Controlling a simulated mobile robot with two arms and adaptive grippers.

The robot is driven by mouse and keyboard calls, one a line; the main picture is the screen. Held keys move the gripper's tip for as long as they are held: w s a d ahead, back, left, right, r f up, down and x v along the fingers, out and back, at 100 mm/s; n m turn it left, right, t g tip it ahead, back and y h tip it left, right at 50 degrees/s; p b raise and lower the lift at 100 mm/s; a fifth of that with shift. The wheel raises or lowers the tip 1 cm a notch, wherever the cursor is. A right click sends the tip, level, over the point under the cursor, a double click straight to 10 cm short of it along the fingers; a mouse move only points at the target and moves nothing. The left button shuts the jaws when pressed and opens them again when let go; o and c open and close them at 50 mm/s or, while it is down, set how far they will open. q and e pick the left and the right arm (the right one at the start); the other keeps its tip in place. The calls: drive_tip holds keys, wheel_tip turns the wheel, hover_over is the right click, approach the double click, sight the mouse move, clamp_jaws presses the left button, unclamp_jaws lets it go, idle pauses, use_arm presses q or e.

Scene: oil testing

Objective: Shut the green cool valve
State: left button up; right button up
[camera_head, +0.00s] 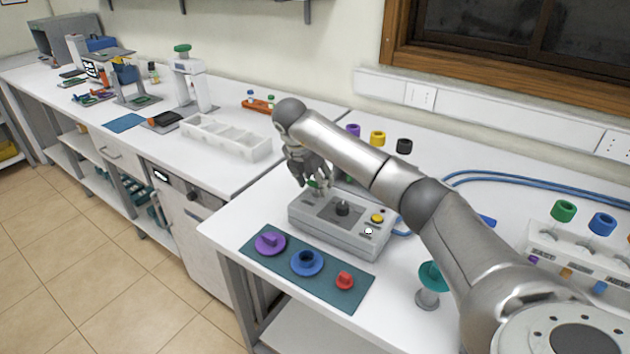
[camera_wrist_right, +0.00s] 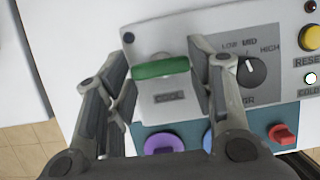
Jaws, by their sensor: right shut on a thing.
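The green cool valve (camera_wrist_right: 161,68) is a bar-shaped handle on the grey control box (camera_head: 335,240), above a "COOL" label in the right wrist view. Its bar runs nearly level across that view, spanning between my fingers. In the head view only a bit of green shows under the fingers. My right gripper (camera_head: 313,181) reaches down over the box's left end and is shut on the green handle, one finger at each end of it. My left gripper is not in view.
The box also carries a black LOW/MID/HIGH knob (camera_wrist_right: 251,70) and a yellow reset button (camera_head: 377,218). A teal mat (camera_head: 326,280) with purple, blue and red parts lies in front. Coloured caps stand behind the box, and blue hoses (camera_head: 500,174) run to the right.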

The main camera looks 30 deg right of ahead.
drive_tip(key=shift+r, duration=0.1)
drive_tip(key=o, duration=1)
drive_tip(key=v, duration=1.2)
